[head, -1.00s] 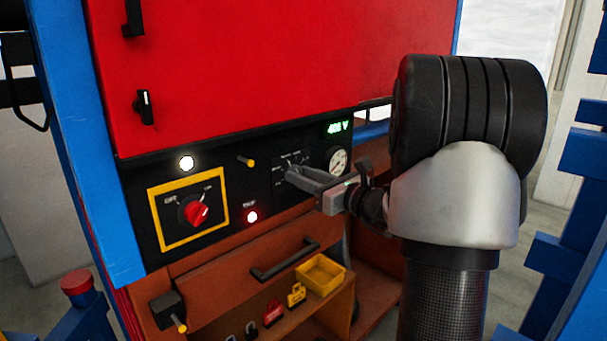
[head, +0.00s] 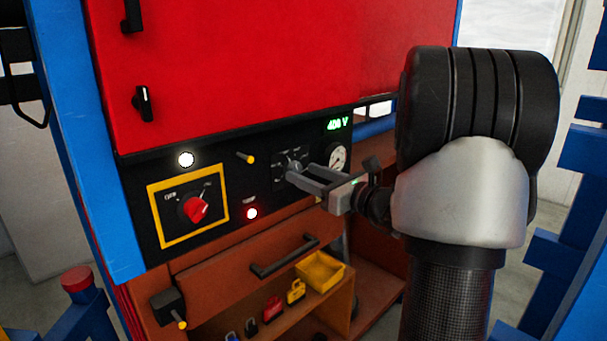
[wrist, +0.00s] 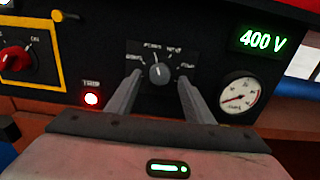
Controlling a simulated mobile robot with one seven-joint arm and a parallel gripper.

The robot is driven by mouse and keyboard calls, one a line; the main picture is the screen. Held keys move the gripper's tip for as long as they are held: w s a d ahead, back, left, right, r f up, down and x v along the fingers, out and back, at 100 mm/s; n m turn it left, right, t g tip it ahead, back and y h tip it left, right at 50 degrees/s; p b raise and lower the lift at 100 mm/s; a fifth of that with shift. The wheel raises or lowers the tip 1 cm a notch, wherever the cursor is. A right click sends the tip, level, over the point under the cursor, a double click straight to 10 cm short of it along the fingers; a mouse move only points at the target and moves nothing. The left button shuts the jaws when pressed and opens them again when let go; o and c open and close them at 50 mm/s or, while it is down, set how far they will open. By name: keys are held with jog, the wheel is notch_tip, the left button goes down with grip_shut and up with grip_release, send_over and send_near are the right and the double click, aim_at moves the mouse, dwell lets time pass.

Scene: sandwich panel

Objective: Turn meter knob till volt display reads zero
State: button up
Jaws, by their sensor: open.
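The meter knob (wrist: 159,74) is a small grey dial on the black panel, with labelled positions around it. The knob also shows in the head view (head: 295,166), partly behind the fingers. The green volt display (wrist: 262,40) reads 400 V; it also shows in the head view (head: 337,125). My gripper (wrist: 158,88) is open, with one finger on each side of the knob's lower part in the wrist view. In the head view my gripper (head: 296,175) points at the panel from the right. I cannot tell whether the fingertips touch the knob or panel.
A round pressure gauge (wrist: 240,95) is right of the knob. A lit red trip lamp (head: 252,213), a red rotary switch (head: 195,209) on a yellow-framed plate and a yellow-tipped lever (head: 245,157) are to the left. Below are a drawer handle (head: 285,256) and a yellow tray (head: 320,271).

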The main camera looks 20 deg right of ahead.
jog(key=v, duration=1.5)
jog(key=shift+s, duration=0.4)
jog(key=shift+d, duration=0.1)
